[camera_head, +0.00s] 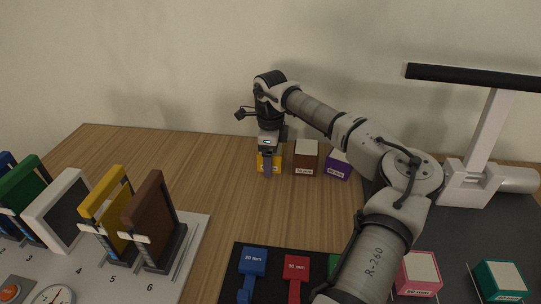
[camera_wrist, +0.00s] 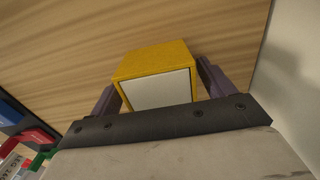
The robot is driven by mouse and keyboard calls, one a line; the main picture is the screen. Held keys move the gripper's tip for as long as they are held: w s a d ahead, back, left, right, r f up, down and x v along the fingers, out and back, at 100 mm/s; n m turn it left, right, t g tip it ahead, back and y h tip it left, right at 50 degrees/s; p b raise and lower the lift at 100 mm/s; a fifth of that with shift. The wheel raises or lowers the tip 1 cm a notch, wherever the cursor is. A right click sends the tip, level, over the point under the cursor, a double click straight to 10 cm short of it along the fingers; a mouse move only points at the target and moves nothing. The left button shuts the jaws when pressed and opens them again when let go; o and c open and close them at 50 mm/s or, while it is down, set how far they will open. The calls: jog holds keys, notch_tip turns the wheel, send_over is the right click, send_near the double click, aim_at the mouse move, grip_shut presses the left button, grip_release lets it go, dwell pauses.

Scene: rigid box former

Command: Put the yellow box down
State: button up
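The yellow box (camera_head: 262,163) is at the back of the wooden table, left of a brown box, partly hidden behind my gripper (camera_head: 268,172). In the wrist view the yellow box (camera_wrist: 156,62) has a pale, whitish face and sits between the two dark fingers of my gripper (camera_wrist: 157,85). The right finger lies close along its side; a narrow gap seems to show at the left finger, so I cannot tell whether both touch it. I also cannot tell whether the box rests on the table or hangs just above it.
A brown box (camera_head: 306,157) and a purple box (camera_head: 338,164) stand right of it, near the wall. Upright coloured frames stand on a white board (camera_head: 195,232) at left. A black mat (camera_head: 236,262) holds blue and red pieces. A lamp-like stand (camera_head: 484,135) is at right. Table left of my gripper is clear.

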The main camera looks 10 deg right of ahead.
notch_tip(320, 180, up, 12)
jog(key=shift+r+b, duration=0.2)
jog(key=shift+b, duration=0.45)
